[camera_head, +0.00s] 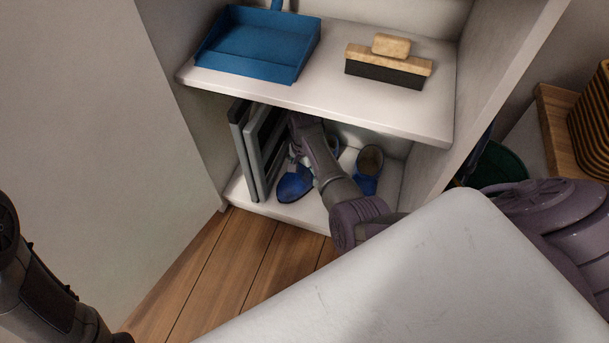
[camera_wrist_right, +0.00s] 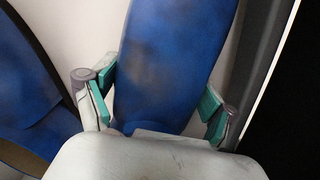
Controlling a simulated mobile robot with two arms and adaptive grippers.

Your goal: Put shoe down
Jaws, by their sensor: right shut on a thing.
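A blue shoe (camera_head: 294,184) is in the lower compartment of the bookcase, close beside the grey framed panels. In the right wrist view a blue shoe (camera_wrist_right: 170,55) is between the teal pads of my right gripper (camera_wrist_right: 159,84), which is shut on it. In the head view my right arm reaches into the lower compartment and its fingers are hidden. Another blue shoe (camera_head: 366,172) with a tan inside stands to the right on the lower shelf (camera_head: 310,210). A blue shoe (camera_wrist_right: 28,85) also shows at the left of the wrist view. My left gripper is out of view; only its arm shows.
Grey framed panels (camera_head: 259,150) stand upright on the left of the lower compartment. The upper shelf (camera_head: 330,92) is low above my right arm and holds a blue dustpan (camera_head: 262,45) and a wooden brush (camera_head: 388,68). A green bin (camera_head: 500,163) is outside at right.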

